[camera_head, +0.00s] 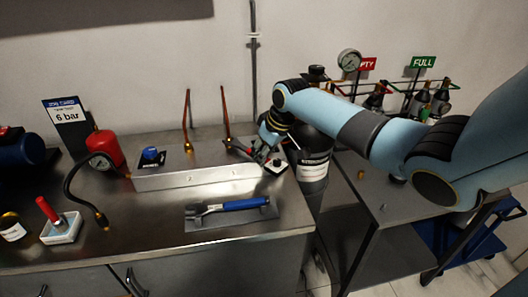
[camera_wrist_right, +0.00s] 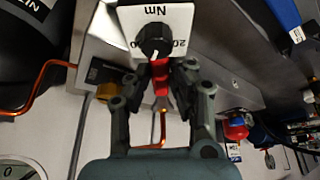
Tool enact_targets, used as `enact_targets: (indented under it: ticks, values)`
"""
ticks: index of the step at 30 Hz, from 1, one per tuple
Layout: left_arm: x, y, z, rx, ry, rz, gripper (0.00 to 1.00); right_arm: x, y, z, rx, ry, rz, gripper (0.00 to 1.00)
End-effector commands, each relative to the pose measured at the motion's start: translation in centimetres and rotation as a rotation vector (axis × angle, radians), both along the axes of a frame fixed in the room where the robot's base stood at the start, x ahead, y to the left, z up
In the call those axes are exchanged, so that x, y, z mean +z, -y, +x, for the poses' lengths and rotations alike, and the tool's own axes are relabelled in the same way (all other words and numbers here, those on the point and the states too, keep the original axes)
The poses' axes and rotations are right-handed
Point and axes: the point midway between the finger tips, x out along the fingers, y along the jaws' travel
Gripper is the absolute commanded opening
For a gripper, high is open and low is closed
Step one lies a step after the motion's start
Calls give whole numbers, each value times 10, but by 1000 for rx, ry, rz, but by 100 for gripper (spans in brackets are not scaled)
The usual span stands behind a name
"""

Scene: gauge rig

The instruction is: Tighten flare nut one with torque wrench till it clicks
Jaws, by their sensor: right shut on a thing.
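The torque wrench (camera_head: 232,204), blue-handled with a grey head, appears to be the tool lying on a grey mat on the bench. Two copper tubes (camera_head: 187,118) stand upright at the back of the steel block; which one carries flare nut one I cannot tell. My right gripper (camera_head: 268,150) is at the block's right end. In the right wrist view, its fingers (camera_wrist_right: 163,75) are closed around a red piece (camera_wrist_right: 161,78), just beside a black knob (camera_wrist_right: 155,41) on a white plate marked Nm. The red piece's full shape is hidden. My left gripper is out of view.
A blue knob (camera_head: 150,154) is on the block's left. A dark labelled cylinder (camera_head: 312,170) stands beside the bench's right end. The front bench is mostly clear.

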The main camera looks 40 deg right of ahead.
Motion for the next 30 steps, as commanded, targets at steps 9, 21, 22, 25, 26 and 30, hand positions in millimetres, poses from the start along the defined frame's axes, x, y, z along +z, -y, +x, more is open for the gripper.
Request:
enact_targets:
  ticks: [9,21,22,25,26,30]
  values:
    - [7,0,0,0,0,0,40,0,-5,-1,-26,-4,2,0]
    - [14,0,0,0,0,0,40,0,-9,-2,-61,-3,1,0]
    - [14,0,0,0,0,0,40,0,-10,-2,-64,-3,1,0]
    - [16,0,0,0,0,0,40,0,-11,-2,-73,-4,1,0]
    - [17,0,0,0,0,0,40,0,-11,-2,-76,-4,1,0]
    - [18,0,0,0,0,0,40,-1,-13,-2,-84,-4,2,0]
